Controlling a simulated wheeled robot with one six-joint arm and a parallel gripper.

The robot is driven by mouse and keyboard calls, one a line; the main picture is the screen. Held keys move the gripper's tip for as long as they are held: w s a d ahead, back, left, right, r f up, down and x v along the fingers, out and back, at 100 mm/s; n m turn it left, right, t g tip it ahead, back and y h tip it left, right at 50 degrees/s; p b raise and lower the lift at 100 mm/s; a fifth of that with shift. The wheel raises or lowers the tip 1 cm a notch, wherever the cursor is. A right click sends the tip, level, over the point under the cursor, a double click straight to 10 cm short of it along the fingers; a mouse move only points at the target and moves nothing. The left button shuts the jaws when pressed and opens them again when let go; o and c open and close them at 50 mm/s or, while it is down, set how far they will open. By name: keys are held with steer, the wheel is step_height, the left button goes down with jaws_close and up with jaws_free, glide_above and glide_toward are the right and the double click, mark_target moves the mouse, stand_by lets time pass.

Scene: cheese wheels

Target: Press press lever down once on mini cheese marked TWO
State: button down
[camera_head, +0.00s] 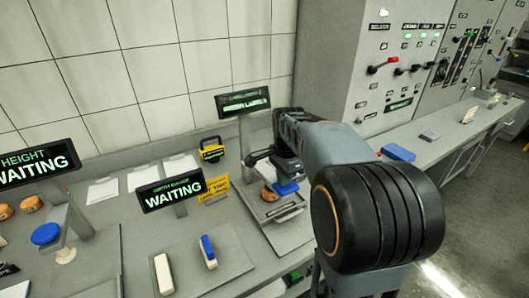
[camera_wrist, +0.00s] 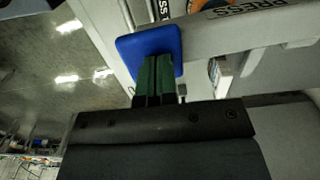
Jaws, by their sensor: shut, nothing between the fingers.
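The press lever's blue pad (camera_head: 286,188) shows at the press station, under my arm's end in the head view. In the wrist view the blue pad (camera_wrist: 150,48) is right at the tips of my gripper (camera_wrist: 154,62), whose green-tipped fingers are shut together. The tips overlap the pad in the picture and appear to touch it. An orange-brown cheese (camera_head: 269,193) sits on the press station beside the pad. Its marking cannot be read. My gripper in the head view (camera_head: 284,172) is partly hidden by my arm.
A sign (camera_head: 243,102) stands behind the press. To the left are a WAITING display (camera_head: 170,190), a yellow sign (camera_head: 213,190), a tray with white and blue blocks (camera_head: 230,250), and another station with a blue pad (camera_head: 46,233). A control cabinet (camera_head: 385,60) stands at the back right.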

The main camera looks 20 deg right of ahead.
steer(key=w+r+p, duration=0.4)
steer(key=r+p, duration=0.6)
steer(key=shift+a+r, duration=0.25)
stand_by(0.7)
stand_by(0.3)
step_height(320, 180, up, 8)
steer(key=p, duration=0.7)
steer(key=shift+w, duration=0.1)
stand_by(0.3)
steer(key=s+a+f+n+t+b, duration=0.2)
steer(key=s+a+f+n, duration=0.1)
steer(key=s+n, duration=0.5)
steer(key=s+a+f+n+t+b, duration=0.2)
steer(key=s+a+n, duration=0.4)
steer(key=s+n, duration=0.2)
steer(key=shift+s+a+f+t+b, duration=0.25)
steer(key=shift+a+f+t+b, duration=0.05)
steer(key=shift+f+t, duration=0.1)
